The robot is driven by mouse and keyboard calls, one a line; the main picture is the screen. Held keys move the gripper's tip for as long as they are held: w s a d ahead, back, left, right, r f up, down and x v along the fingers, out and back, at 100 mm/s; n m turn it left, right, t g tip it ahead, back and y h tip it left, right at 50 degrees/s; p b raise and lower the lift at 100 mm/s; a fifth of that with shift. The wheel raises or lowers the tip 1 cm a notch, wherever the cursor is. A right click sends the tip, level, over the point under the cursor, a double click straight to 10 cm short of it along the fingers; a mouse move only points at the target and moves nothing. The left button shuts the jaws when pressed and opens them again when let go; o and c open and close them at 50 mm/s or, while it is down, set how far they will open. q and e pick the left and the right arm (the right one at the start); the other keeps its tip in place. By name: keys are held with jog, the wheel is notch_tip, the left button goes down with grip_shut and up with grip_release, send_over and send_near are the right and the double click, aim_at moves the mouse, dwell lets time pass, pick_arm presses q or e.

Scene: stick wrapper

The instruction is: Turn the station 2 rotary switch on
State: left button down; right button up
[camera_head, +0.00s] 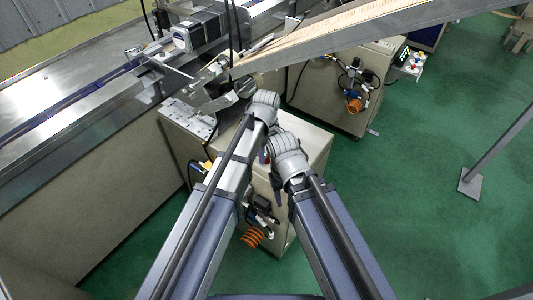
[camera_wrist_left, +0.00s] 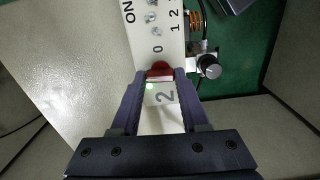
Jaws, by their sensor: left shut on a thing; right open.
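In the left wrist view, the red rotary switch knob (camera_wrist_left: 160,69) sits on a pale panel (camera_wrist_left: 161,118) with a large "2" printed below it and "0" above. My left gripper (camera_wrist_left: 160,74) is shut on the knob, one finger on each side. In the head view my left gripper (camera_head: 263,155) shows only as a small dark piece beside the wrists, and the knob is hidden. My right gripper (camera_head: 278,197) is lower, open, in front of the pale cabinet (camera_head: 315,143); its fingers are small and mostly hidden.
Small metal toggles (camera_wrist_left: 152,16) and a black round knob (camera_wrist_left: 209,66) are close to the switch. An orange coiled hose (camera_head: 253,237) hangs on the cabinet's front. A long sloping conveyor (camera_head: 350,30) crosses above.

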pick_arm(q)
jog(key=shift+c, duration=2)
grip_release()
jog(key=shift+r, duration=0.15)
notch_tip(320, 180, up, 8)
jog(key=p, duration=0.8)
jog(key=shift+f, duration=0.2)
